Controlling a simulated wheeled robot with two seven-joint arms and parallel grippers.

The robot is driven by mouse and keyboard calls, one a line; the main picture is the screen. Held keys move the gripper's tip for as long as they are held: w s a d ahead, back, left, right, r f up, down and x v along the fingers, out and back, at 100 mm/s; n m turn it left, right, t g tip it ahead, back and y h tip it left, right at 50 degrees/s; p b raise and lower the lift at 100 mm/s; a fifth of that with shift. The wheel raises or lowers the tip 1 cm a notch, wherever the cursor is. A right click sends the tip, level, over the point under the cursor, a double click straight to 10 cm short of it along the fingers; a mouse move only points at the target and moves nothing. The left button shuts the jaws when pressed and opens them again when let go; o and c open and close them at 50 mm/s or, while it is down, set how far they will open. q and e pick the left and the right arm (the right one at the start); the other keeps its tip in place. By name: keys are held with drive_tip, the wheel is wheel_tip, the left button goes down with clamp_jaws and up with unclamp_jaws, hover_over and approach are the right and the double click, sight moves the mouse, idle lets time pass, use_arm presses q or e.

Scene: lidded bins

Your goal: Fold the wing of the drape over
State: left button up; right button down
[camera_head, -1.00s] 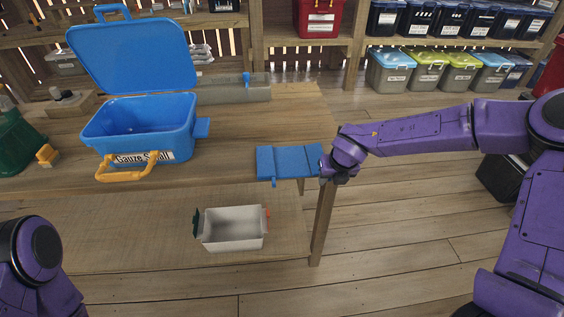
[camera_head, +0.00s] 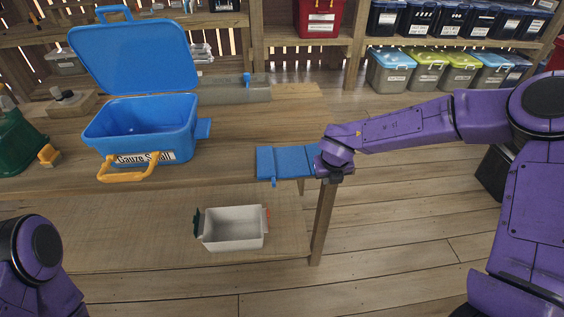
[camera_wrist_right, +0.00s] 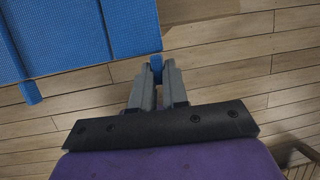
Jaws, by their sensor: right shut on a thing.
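The blue drape (camera_head: 282,163) lies at the right end of the wooden table, with seams dividing it into panels. It also shows at the top left of the right wrist view (camera_wrist_right: 80,35). Its right-hand panel, the wing (camera_wrist_right: 130,28), looks flat and unfolded. My right gripper (camera_head: 320,168) is at the drape's right edge. In the right wrist view its fingers (camera_wrist_right: 157,70) are shut on a small blue tab (camera_wrist_right: 156,65) at the wing's edge. The fingertips are hard to see in the head view. My left gripper is out of view.
An open blue bin (camera_head: 140,125) labelled Gauze Small stands on the table (camera_head: 230,150) to the left. A white bin (camera_head: 233,232) sits on the lower shelf. Wooden floor (camera_head: 400,220) lies open beyond the table's right end. Lidded bins (camera_head: 430,72) line the back shelves.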

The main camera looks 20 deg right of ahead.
drive_tip(key=c, duration=1.2)
unclamp_jaws()
drive_tip(key=shift+d, duration=0.1)
drive_tip(key=shift+o, duration=0.2)
drive_tip(key=s+a+r+p, duration=0.1)
drive_tip(key=s+r+p, duration=0.3)
drive_tip(key=r+p, duration=0.1)
drive_tip(key=shift+s+a+r, duration=0.2)
drive_tip(key=shift+s+r, duration=0.1)
drive_tip(key=shift+r, duration=0.15)
